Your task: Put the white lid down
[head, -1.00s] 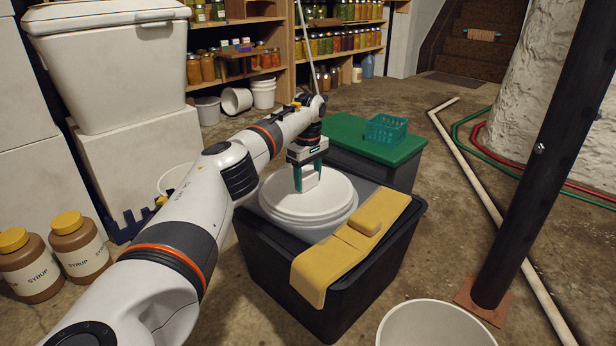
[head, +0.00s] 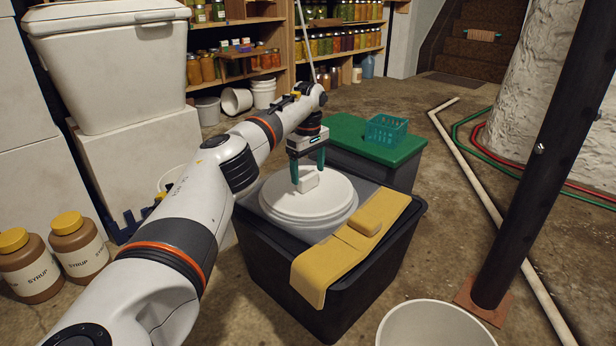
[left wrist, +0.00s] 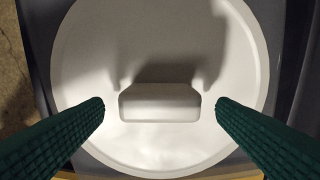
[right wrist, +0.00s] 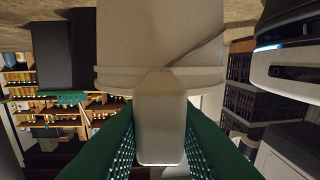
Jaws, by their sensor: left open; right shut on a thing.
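The white lid (head: 338,198) is round and lies flat on the grey top of a dark bin, with its block handle (head: 308,181) upward. My left gripper (head: 308,173) is open above it, one finger on each side of the handle. In the left wrist view the handle (left wrist: 160,103) sits between the spread fingertips, with a gap on both sides. My right gripper (right wrist: 158,125) is outside the head view. In the right wrist view it is shut on a pale block-shaped handle (right wrist: 160,105) in front of a large white round container (right wrist: 160,35).
A yellow folded cloth (head: 345,246) drapes over the dark bin (head: 375,270) beside the lid. Behind stands a green-topped bin (head: 345,133) with a teal basket (head: 386,130). A white bucket (head: 435,325) and a dark post (head: 535,160) are at right, syrup jars (head: 78,245) at left.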

